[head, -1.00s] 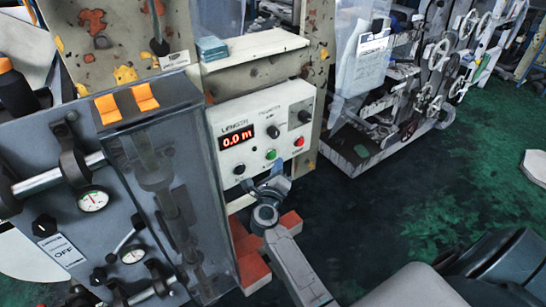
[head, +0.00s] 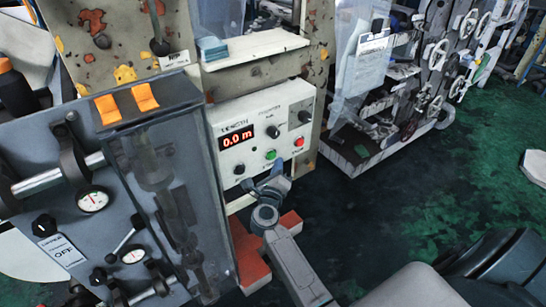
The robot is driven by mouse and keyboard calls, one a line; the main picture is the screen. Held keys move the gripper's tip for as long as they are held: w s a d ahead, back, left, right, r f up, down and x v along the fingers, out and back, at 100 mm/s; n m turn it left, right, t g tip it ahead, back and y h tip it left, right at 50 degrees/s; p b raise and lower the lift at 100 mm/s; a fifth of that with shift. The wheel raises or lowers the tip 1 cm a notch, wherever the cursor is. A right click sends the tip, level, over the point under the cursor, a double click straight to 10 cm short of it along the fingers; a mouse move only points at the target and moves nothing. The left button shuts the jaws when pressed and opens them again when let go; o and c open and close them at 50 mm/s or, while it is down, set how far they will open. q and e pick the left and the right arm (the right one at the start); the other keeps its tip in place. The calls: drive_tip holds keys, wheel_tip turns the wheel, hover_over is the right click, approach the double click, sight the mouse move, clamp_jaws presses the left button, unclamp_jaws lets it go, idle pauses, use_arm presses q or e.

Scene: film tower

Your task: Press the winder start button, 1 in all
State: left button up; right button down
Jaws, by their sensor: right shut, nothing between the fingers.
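A white control panel (head: 233,165) is fixed to the worn machine frame, with a red display (head: 237,138) reading 0.0 m. A green button (head: 270,155) sits low on the panel, with a red button (head: 299,142) to its right and black knobs around them. My right gripper (head: 276,172) is shut and empty, just below the green button. Its tip looks close to the panel, but I cannot tell whether it touches. The green button is in plain view. My left gripper is not in view.
A clear guard box (head: 180,200) stands left of the panel, beside a grey plate with gauges (head: 92,201). A shelf (head: 255,48) juts out above the panel. A red block (head: 252,272) lies low behind my right arm. Green floor (head: 430,160) is open at right.

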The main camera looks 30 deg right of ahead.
drive_tip(key=shift+w, duration=0.15)
drive_tip(key=shift+w, duration=0.25)
